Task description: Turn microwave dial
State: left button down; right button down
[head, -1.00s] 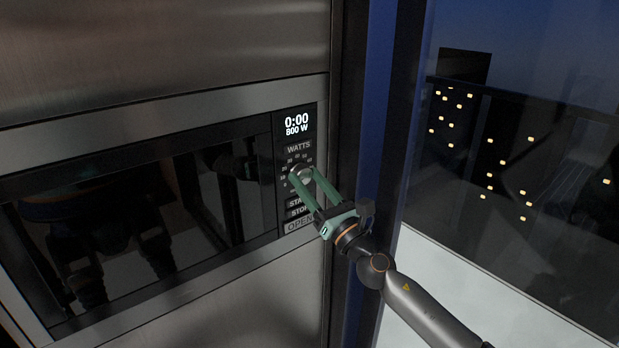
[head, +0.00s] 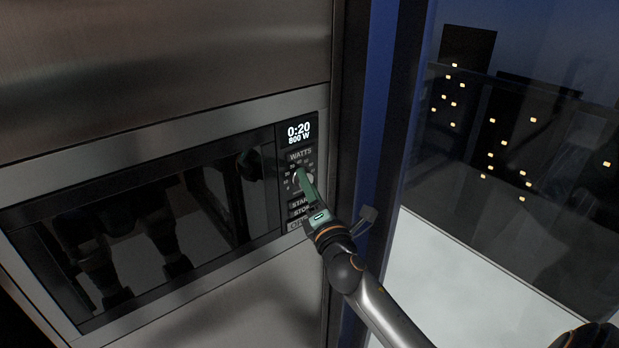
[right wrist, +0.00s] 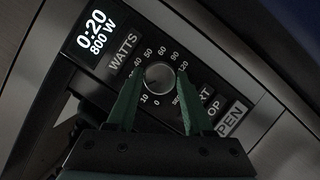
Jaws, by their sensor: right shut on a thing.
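The microwave (head: 150,215) is built into a steel front, with a dark glass door and a control panel on its right side. Its display (head: 299,132) reads 0:20 and 800 W. The round dial (right wrist: 158,77) sits below the WATTS button, ringed by numbers. My right gripper (head: 302,176) is at the dial, with green fingers shut on it. In the right wrist view one finger lies on each side of the dial. In the head view the gripper partly hides the dial. My left gripper is not in view.
Below the dial are the START, STOP and OPEN buttons (right wrist: 230,120), partly covered by my right gripper in the head view. A blue upright frame (head: 375,110) stands right of the panel. Beyond it is a glass pane with a night view (head: 510,130).

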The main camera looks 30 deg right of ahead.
jog(key=m+g, duration=0.1)
jog(key=m, duration=0.2)
jog(key=m+g, duration=0.1)
jog(key=m, duration=0.3)
jog(key=m+g, duration=0.2)
jog(key=m, duration=0.1)
jog(key=shift+r+m+y, duration=0.25)
jog(key=shift+m+y, duration=0.15)
dwell(0.4)
jog(key=shift+c, duration=1.4)
grip_release()
